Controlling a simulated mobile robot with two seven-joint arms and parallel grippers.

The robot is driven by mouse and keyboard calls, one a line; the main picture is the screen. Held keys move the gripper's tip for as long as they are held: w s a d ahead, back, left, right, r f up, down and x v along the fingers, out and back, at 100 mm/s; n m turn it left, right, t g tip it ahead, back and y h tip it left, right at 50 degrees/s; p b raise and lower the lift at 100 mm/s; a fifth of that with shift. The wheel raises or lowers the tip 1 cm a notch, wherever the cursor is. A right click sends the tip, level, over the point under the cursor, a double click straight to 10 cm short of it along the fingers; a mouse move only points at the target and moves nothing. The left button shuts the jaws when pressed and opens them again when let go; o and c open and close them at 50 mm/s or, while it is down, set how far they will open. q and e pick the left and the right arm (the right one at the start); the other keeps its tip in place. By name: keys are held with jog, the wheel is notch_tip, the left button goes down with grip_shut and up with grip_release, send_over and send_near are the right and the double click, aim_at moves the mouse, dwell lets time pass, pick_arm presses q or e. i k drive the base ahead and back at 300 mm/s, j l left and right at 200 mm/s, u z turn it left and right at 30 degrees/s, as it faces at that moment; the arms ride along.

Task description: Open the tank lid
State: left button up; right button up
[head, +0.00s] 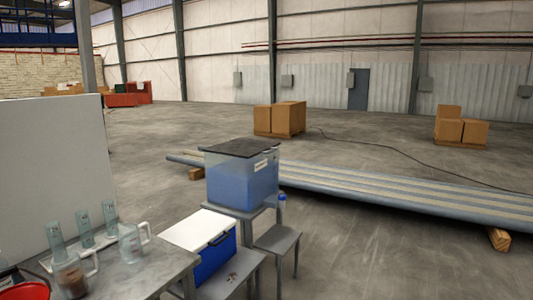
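The tank (238,184) is a translucent box with blue contents, standing on a small grey table in the middle of the head view. Its dark flat lid (243,148) lies on top and looks closed. A white label shows on the tank's front right side, near the top. Neither of my grippers is in view.
A blue cooler with a white lid (199,228) stands left of the tank. A grey bench (135,275) at front left holds jugs and glass cylinders. A low grey stool (277,238) is right of the tank. Long pipes (400,190) lie behind; open floor is at right.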

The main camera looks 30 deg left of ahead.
aim_at(242, 148)
jog(key=i+l+u, duration=0.1)
jog(key=i+u, duration=0.3)
jog(key=i, duration=1.8)
